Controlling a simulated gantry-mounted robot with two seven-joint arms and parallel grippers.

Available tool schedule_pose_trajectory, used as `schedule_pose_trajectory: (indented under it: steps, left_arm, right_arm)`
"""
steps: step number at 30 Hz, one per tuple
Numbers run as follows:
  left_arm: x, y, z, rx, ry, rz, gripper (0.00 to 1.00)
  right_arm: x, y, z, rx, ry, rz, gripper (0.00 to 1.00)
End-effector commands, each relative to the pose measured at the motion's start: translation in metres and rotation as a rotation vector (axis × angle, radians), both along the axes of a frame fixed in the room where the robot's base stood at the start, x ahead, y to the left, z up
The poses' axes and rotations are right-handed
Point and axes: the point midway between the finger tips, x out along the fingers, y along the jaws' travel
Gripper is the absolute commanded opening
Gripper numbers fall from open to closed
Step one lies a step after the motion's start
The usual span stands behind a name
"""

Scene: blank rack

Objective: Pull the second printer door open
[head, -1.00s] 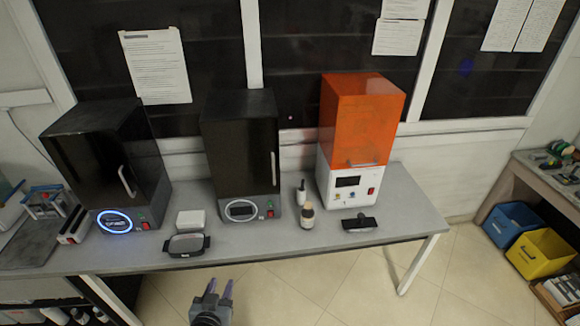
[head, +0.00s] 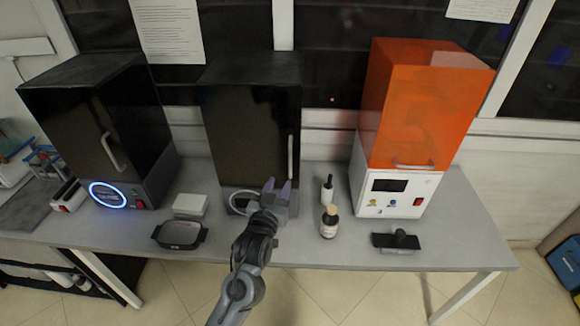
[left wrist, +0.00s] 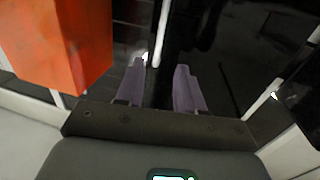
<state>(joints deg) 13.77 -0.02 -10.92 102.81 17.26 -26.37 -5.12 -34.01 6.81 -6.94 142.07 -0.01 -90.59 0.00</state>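The second printer is the middle one, with a black door (head: 248,125) that looks shut. Its pale upright handle (head: 291,158) is near the door's right edge. My left gripper (head: 277,186) is in front of the printer's lower front, with its purple fingertips just below and left of the handle's lower end in the picture. In the left wrist view the two fingers (left wrist: 160,80) are apart with nothing gripped between them. A pale bar (left wrist: 160,32), likely the handle, shows beyond the gap between them. My right gripper is out of view.
A black printer (head: 98,130) with a lit blue ring stands left, an orange-hooded printer (head: 420,110) right. Two small bottles (head: 329,220) stand right of the gripper.

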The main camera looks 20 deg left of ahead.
Motion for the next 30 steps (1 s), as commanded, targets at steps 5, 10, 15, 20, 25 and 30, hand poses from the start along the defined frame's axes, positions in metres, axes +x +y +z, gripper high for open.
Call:
schedule_pose_trajectory:
  steps: [5, 10, 15, 20, 25, 30]
  left_arm:
    - [0.016, 0.001, 0.003, 0.001, -0.008, 0.0, 0.37]
    - [0.043, 0.004, 0.004, 0.001, -0.008, 0.001, 0.37]
    - [0.07, 0.006, 0.003, 0.002, -0.007, 0.0, 0.37]
    - [0.09, 0.008, 0.002, 0.0, -0.006, 0.001, 0.37]
    - [0.103, 0.008, 0.002, 0.001, -0.006, 0.0, 0.37]
    - [0.107, 0.009, 0.003, 0.0, -0.007, 0.0, 0.37]
  right_arm:
    - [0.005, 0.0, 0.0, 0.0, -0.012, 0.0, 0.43]
    - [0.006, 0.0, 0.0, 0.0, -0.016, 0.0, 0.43]
    - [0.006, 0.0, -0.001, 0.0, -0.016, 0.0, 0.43]
    - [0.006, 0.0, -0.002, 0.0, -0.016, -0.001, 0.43]
    - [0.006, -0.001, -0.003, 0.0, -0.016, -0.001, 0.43]
    - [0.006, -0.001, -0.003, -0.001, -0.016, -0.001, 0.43]
